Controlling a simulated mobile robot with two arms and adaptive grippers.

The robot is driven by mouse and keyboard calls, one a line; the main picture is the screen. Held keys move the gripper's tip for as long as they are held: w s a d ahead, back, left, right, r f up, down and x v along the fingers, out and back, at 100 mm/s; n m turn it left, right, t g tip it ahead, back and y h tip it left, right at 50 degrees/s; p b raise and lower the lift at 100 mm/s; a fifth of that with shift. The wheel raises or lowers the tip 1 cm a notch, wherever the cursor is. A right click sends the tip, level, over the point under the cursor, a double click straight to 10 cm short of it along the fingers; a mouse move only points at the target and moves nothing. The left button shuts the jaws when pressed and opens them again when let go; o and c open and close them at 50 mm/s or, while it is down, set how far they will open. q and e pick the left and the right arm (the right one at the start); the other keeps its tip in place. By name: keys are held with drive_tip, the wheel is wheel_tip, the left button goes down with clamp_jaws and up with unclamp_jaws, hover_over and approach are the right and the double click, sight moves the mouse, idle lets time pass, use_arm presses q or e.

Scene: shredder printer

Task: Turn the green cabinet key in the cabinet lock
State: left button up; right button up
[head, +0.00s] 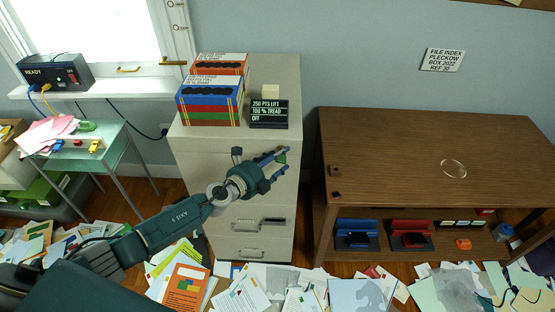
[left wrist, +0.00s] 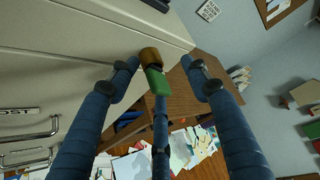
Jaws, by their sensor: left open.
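The green key (left wrist: 157,82) shows in the left wrist view, at the brass-coloured lock (left wrist: 150,55) on the cabinet front. It appears to sit in the lock. In the head view the lock and key are mostly hidden behind my fingers. My left gripper (head: 281,160) is at the upper right of the cabinet's front. In the left wrist view my left gripper (left wrist: 160,66) is open, its blue fingers spread around the key with visible gaps at left and right. The lower finger's tip is close below the key; contact cannot be told. My right gripper is not in view.
The beige filing cabinet (head: 190,160) carries box files (head: 210,100) and a black sign (head: 268,113). A brown wooden desk (head: 400,150) stands just to its right. Papers (head: 240,290) cover the floor. A small glass table (head: 125,150) is at left.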

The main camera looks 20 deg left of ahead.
use_arm(q)
drive_tip(key=shift+s, duration=0.1)
drive_tip(key=shift+s+d, duration=0.2)
drive_tip(key=shift+s, duration=0.8)
drive_tip(key=s, duration=0.2)
drive_tip(key=s+d, duration=0.1)
drive_tip(key=shift+s, duration=0.4)
